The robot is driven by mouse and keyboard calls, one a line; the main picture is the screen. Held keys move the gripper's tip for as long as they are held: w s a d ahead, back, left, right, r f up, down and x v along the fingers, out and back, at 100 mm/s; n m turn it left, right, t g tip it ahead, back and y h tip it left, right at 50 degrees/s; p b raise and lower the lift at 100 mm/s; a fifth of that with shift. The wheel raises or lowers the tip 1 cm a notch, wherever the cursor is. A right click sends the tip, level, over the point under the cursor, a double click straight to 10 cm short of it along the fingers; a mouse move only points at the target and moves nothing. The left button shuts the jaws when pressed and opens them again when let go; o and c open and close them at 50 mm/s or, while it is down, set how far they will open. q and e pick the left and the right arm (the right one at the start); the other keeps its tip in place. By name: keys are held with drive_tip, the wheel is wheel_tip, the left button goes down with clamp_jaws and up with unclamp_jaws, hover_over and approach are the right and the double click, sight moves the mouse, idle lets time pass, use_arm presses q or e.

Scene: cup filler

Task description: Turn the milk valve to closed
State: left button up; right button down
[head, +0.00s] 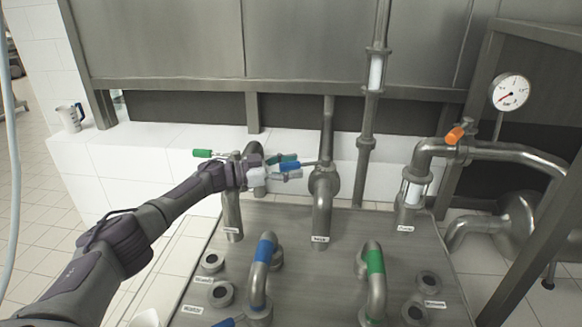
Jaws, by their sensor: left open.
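The milk valve (322,184) is a grey metal fitting on the middle downward spout. A small label on this spout appears to read "Milk". Its lever ends in a blue handle (291,174) that points left. My left gripper (276,168) is open at the left end of this handle. Its fingers are close to the handle, and I cannot tell whether they touch it. The gripper partly hides the left spout behind it. My right gripper is not in view.
A green handle (203,153) sticks out left of the left spout. An orange handle (455,135) sits on the right pipe, near a round gauge (510,92). Blue-banded (265,249) and green-banded (375,262) bent pipes rise from the metal counter (322,283). A measuring jug (70,118) stands far left.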

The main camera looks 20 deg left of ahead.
use_arm(q)
wheel_tip(320, 180, up, 10)
drive_tip(key=shift+f, duration=0.1)
idle(0.4)
